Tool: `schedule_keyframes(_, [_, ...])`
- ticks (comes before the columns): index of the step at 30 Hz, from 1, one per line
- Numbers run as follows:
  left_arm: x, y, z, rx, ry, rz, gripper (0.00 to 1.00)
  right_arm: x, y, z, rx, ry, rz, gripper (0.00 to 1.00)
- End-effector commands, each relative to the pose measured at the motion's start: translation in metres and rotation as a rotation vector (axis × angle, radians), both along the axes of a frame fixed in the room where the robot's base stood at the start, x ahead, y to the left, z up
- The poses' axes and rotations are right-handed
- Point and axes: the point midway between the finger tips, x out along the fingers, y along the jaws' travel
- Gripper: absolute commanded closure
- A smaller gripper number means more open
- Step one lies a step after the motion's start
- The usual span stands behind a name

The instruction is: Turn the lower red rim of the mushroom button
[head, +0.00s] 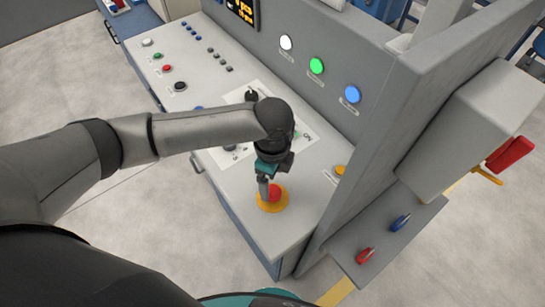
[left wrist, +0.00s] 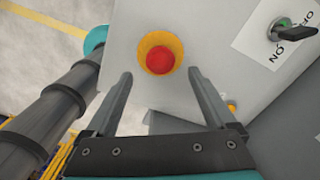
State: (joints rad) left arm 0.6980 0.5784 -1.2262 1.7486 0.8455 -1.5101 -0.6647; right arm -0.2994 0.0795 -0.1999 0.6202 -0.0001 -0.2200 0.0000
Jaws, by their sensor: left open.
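The mushroom button (head: 275,192) is a red cap on a yellow round base at the near right corner of the grey console top. Nothing is between the fingers' pads. I cannot tell whether they touch the rim. My right gripper is not in view.
The console top (head: 245,205) carries a white ON-marked panel with a black switch (left wrist: 296,32) and several small buttons further back. An upright panel (head: 335,110) with white, green and blue lights stands close on the right. Open floor (head: 110,235) lies left.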

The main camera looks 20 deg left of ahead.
Motion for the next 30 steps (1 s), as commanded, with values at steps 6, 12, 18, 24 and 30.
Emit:
schedule_keyframes(6, [0.001, 0.0, 0.053, -0.002, -0.004, -0.001, 0.11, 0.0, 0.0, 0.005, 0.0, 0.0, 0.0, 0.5])
schedule_keyframes(12, [0.0, 0.0, 0.082, 0.0, -0.001, 0.0, 0.11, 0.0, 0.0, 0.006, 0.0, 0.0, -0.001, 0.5])
schedule_keyframes(18, [0.0, 0.0, 0.091, 0.0, -0.001, 0.001, 0.11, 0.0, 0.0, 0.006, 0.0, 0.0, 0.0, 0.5])
schedule_keyframes(24, [0.0, 0.0, 0.091, 0.0, 0.0, 0.001, 0.11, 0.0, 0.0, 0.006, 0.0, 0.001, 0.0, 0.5])
schedule_keyframes(30, [0.0, 0.0, 0.091, 0.0, 0.0, 0.0, 0.11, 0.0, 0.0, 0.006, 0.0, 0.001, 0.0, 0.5])
